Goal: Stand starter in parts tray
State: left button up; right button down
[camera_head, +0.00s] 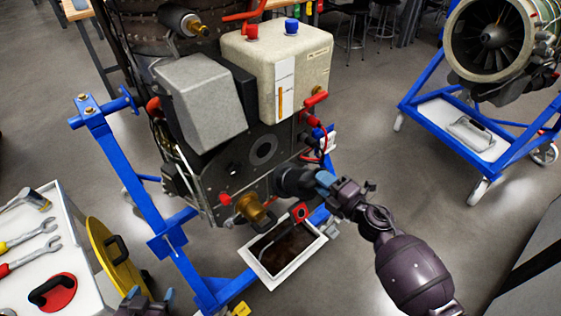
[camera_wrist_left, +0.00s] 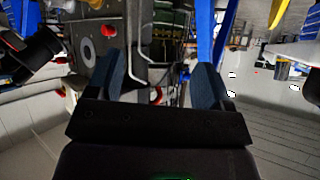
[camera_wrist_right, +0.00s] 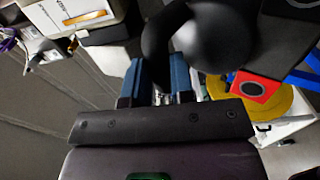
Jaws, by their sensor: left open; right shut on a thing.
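My right gripper (camera_head: 326,183) is shut on a dark, rounded cylindrical part, which looks like the starter (camera_head: 294,181). It holds the part by the front of the engine's gearbox plate; I cannot tell whether they touch. The starter fills the upper middle of the right wrist view (camera_wrist_right: 213,42) and shows at the left of the left wrist view (camera_wrist_left: 38,52). A white-rimmed tray with a dark brown inside (camera_head: 258,268) lies below, in the blue stand. I cannot tell whether it is the parts tray. My left gripper (camera_head: 150,294) is open and empty at the bottom left.
The blue stand (camera_head: 140,185) carries the engine with a beige box (camera_head: 270,70). A brass fitting (camera_head: 254,211) and a red-tipped part (camera_head: 299,212) are near the tray. A white tool cart (camera_head: 85,265) and yellow disc (camera_head: 108,262) stand left. Another blue stand (camera_head: 420,85) is right.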

pick_arm(q)
jog(key=shift+s+a+r+p, duration=0.1)
jog(key=shift+s+r+p, duration=0.4)
jog(key=shift+p, duration=0.65)
pick_arm(e)
jog(key=shift+s+d+r, duration=1)
jog(key=shift+s+r, duration=0.2)
jog(key=shift+r, duration=0.05)
pick_arm(q)
jog(key=shift+s+f, duration=0.1)
jog(key=shift+r, duration=0.2)
